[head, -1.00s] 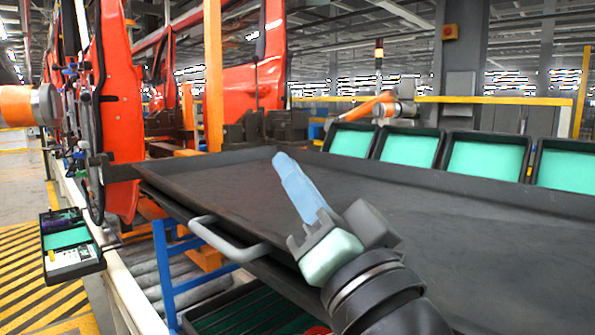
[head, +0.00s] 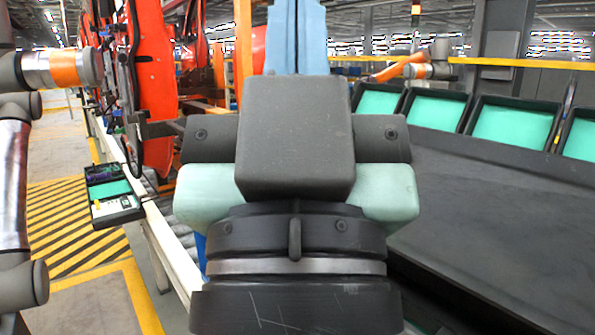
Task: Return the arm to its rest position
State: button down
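My gripper (head: 297,35) is large and close in the middle of the head view, seen from behind. Its dark grey body and pale green side parts stand upright over my black wrist. Two light blue fingers point up and side by side, with only a thin line between them. My arm hides much of the black table (head: 490,215).
Several black bins with green bottoms (head: 512,122) line the table's back edge. A red door (head: 152,85) hangs at the left. A small open case (head: 113,200) sits by the white rail. Another robot arm (head: 20,170) stands at the left edge. Striped floor (head: 75,225) is clear.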

notch_tip(320, 180, up, 16)
jog(key=p, duration=1.4)
jog(key=shift+r, duration=0.25)
jog(key=shift+f, duration=0.1)
